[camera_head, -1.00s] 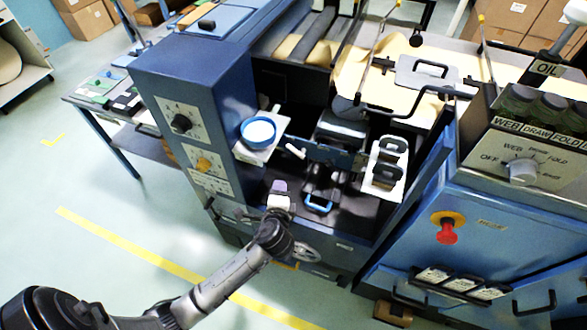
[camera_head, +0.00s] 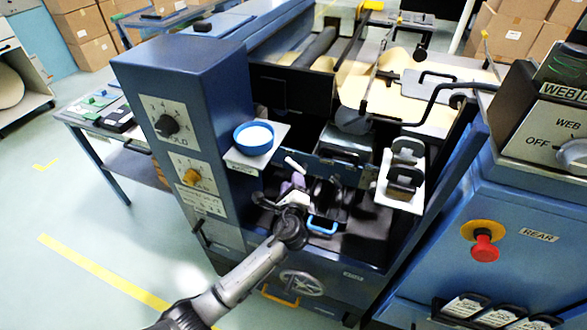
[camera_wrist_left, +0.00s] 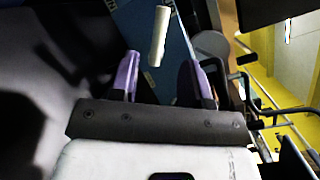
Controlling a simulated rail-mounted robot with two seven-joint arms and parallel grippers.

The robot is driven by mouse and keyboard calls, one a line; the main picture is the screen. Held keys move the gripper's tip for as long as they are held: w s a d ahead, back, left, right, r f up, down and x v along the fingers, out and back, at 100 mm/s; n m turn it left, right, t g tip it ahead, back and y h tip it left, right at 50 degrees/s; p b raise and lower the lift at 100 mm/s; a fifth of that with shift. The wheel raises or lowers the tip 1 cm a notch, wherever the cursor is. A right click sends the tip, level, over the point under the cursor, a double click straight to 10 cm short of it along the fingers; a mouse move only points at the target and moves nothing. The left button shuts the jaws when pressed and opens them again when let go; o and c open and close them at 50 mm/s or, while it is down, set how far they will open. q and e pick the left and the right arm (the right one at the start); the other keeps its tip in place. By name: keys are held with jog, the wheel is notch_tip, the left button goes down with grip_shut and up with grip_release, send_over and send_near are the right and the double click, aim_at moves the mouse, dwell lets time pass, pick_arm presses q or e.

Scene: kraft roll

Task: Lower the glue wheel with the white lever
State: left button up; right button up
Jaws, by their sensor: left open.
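The white lever (camera_head: 295,163) is a short pale handle sticking out at the front of the blue machine, right of the blue bowl. It also shows in the left wrist view (camera_wrist_left: 158,36), upright, beyond the fingertips and between their lines. My left gripper (camera_head: 291,182) is just below the lever in the head view. Its two purple fingers (camera_wrist_left: 158,78) are spread with nothing between them, apart from the lever. I cannot make out the glue wheel clearly in the dark bay. My right gripper is not in view.
A blue bowl (camera_head: 253,138) with white contents stands on a small shelf left of the lever. A blue loop handle (camera_head: 322,225) is below right. A white plate with black handles (camera_head: 404,187) is to the right. The blue control cabinet (camera_head: 190,110) borders the left.

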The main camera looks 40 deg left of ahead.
aim_at(293, 166)
pick_arm(q)
jog(key=b+x, duration=0.1)
jog(key=x, duration=0.6)
jog(key=shift+w+a+b, duration=0.2)
jog(key=shift+w+b, duration=0.05)
jog(key=shift+b, duration=0.15)
jog(key=shift+c, duration=0.3)
grip_shut()
